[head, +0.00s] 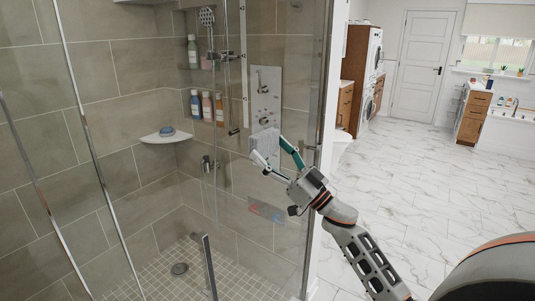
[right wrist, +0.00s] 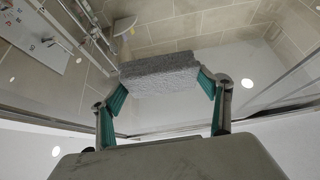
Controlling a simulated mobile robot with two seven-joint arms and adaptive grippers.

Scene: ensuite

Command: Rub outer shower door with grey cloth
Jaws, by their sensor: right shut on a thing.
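My right gripper (head: 278,156) is shut on the grey cloth (head: 264,142), which shows as a pale patch between its fingers. In the right wrist view the cloth (right wrist: 160,70) is a folded, textured grey block, held between the two teal-padded fingers (right wrist: 162,92). The clear glass shower door (head: 228,190) with its upright metal handle (head: 209,267) fills the middle of the head view. The cloth and gripper are at the right part of the glass. I cannot tell whether the cloth touches it. My left gripper is not in view.
A metal-edged frame (head: 327,80) stands just right of the gripper. The marble floor (head: 430,190) to the right is clear.

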